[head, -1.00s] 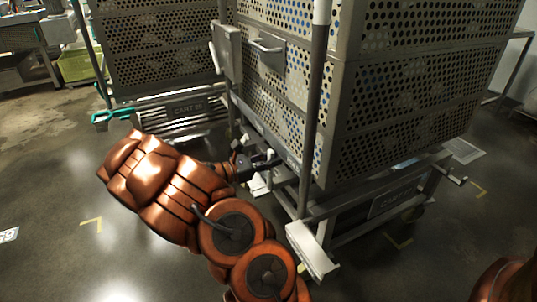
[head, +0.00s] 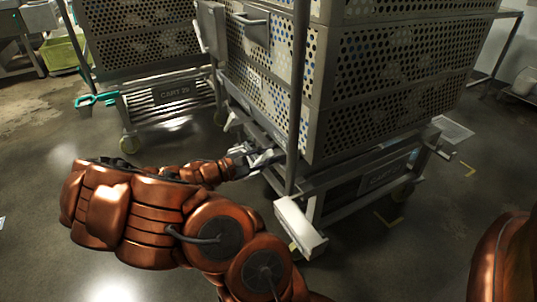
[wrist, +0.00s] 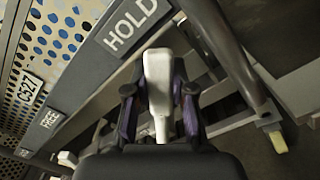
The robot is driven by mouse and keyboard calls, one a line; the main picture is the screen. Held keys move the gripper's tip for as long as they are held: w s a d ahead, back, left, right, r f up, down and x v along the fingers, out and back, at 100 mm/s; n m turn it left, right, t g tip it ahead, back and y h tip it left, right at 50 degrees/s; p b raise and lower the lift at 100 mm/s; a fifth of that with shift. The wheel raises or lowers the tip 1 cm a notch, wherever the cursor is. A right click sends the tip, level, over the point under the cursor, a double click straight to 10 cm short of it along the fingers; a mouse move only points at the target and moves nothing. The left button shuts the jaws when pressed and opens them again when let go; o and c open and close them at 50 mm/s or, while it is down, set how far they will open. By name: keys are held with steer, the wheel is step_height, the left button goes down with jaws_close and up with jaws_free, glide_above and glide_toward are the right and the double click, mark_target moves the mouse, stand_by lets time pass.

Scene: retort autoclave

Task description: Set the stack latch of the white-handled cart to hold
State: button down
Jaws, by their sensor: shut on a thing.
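The cart with white fittings (head: 400,85) carries stacked perforated metal crates on a low frame. My gripper (head: 262,158) is at the near lower edge of this cart, beside its upright post. In the wrist view my gripper (wrist: 160,95) has its dark, purple-padded fingers on both sides of a white latch lever (wrist: 158,72), shut on it. The lever's pivot is hidden behind my gripper.
A second cart, labelled CART 29 (head: 172,92), with a teal handle (head: 97,99), stands at the back left. A white block (head: 300,228) juts from the near cart's front corner. A green crate (head: 62,55) is farther back. The floor at left is open.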

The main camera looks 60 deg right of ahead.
steer(key=shift+f, duration=0.15)
steer(key=c, duration=1)
jaws_free()
steer(key=shift+o, duration=0.2)
steer(key=v, duration=1.2)
steer(key=s+a+r+m+t+y+p, duration=0.15)
steer(key=s+a+r+y+p, duration=0.3)
steer(key=r+p, duration=0.55)
steer(key=s+a+r+m+t+y+p, duration=0.1)
steer(key=s+a+r+m+y+p, duration=0.15)
steer(key=s+a+r+p, duration=0.5)
steer(key=s+a+r+m+t+y+p, duration=0.15)
steer(key=r+y+p, duration=0.25)
steer(key=r+p, duration=0.85)
steer(key=s+a+r+t+y+p, duration=0.1)
steer(key=s+a+r+y+p, duration=0.1)
steer(key=a+r+p, duration=0.5)
steer(key=s+a+r+n+t+y+p, duration=0.1)
steer(key=s+a+r+t+y+p, duration=0.1)
steer(key=a+r+p, duration=0.4)
step_height(320, 180, up, 3)
steer(key=shift+a+f+y+p, duration=0.2)
steer(key=shift+a+y+p, duration=0.2)
steer(key=shift+a, duration=0.25)
